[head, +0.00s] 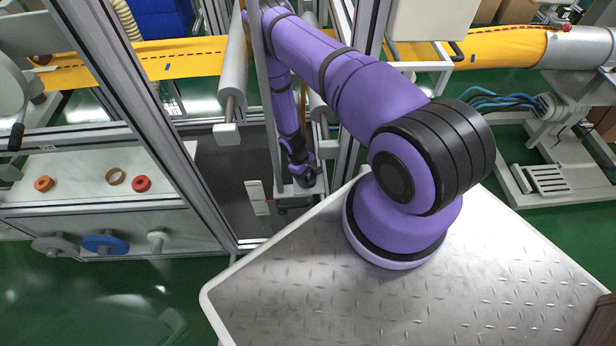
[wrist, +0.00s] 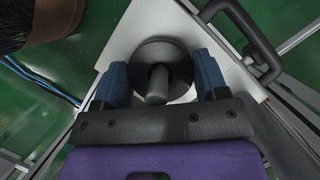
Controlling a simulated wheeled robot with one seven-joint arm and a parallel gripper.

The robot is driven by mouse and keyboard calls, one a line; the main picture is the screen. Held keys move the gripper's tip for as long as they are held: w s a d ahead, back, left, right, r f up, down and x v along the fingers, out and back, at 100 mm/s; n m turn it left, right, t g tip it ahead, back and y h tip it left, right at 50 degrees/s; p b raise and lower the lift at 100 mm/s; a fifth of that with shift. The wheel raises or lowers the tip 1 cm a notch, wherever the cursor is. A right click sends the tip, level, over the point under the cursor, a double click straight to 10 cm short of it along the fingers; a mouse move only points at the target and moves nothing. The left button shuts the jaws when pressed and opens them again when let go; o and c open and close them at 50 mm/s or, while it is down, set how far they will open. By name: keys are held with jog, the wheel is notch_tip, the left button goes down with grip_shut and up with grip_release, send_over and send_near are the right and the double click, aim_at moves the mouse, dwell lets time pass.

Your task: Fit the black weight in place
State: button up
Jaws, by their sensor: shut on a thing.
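The black weight (wrist: 152,50) is a round dark disc between the blue fingertips of my gripper (wrist: 160,72) in the wrist view. My gripper is shut on it, with one finger at each side. A grey round stub (wrist: 157,86) stands out of the disc's middle towards the wrist camera. I cannot tell whether the stub is part of the weight. A pale panel (wrist: 120,45) lies behind the disc; whether they touch is unclear. In the head view my gripper (head: 303,174) is small and low inside the metal frame, and the weight cannot be made out there.
A black handle (wrist: 245,35) is close at the right in the wrist view. Frame posts (head: 352,110) and a grey roller (head: 233,75) crowd my arm. A yellow felt band (head: 180,60) runs behind. Coloured rings (head: 141,184) lie on a white shelf at left.

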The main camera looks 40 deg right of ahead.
jog(key=o, duration=1.3)
jog(key=v, duration=1)
jog(key=shift+r, duration=0.35)
jog(key=shift+w, duration=0.15)
